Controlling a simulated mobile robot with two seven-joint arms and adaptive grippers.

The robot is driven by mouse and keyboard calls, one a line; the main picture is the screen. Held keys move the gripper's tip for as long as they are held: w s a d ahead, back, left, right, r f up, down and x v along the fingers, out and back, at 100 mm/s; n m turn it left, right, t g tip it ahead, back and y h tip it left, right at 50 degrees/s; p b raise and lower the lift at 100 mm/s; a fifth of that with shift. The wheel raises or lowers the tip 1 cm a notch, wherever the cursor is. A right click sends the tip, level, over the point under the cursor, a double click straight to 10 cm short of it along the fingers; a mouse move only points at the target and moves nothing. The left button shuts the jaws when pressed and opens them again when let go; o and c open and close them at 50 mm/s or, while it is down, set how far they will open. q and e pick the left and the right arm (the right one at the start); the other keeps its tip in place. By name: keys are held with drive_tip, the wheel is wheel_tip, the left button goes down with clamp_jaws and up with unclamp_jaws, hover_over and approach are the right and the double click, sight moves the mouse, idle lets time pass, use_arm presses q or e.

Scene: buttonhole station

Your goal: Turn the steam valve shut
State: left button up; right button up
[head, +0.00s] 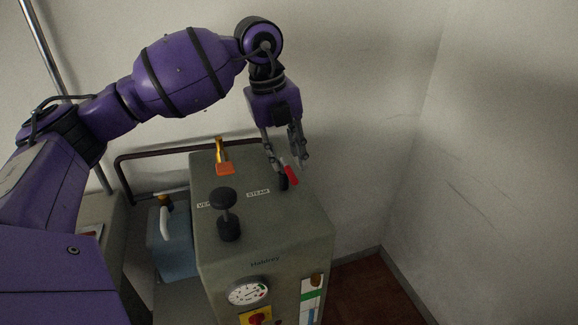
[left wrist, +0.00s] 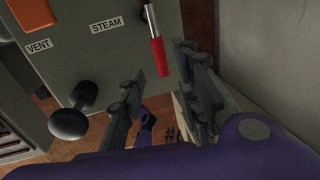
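The steam valve's red lever handle (head: 291,175) sits at the back right of the grey machine's top, by the STEAM label (head: 258,192). In the left wrist view the red handle (left wrist: 159,57) hangs from a thin metal stem, with the STEAM label (left wrist: 107,26) to its left. My left gripper (head: 289,164) points down at the handle from above. Its fingers are apart, and in the left wrist view the gripper (left wrist: 160,66) has one finger on each side of the handle's end. I cannot tell whether either finger touches it. My right gripper is not in view.
An orange lever (head: 224,169) stands behind the VENT label (head: 204,204). A black knob on a post (head: 223,198) rises nearer the front. The machine's front carries a gauge (head: 248,292) and a red-and-yellow switch (head: 256,317). A blue box (head: 172,245) stands left; walls close the back and right.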

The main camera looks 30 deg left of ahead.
sight(291, 173)
use_arm(q)
drive_tip(key=f, duration=0.1)
drive_tip(key=w+f, duration=0.1)
drive_tip(key=f, duration=0.1)
drive_tip(key=shift+s+d+f, duration=0.15)
drive_tip(key=shift+d+f, duration=0.05)
drive_tip(key=shift+f, duration=0.3)
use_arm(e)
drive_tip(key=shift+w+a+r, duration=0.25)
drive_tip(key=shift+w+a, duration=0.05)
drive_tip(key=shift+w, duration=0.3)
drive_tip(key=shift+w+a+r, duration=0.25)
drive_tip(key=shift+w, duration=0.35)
use_arm(q)
drive_tip(key=c, duration=0.8)
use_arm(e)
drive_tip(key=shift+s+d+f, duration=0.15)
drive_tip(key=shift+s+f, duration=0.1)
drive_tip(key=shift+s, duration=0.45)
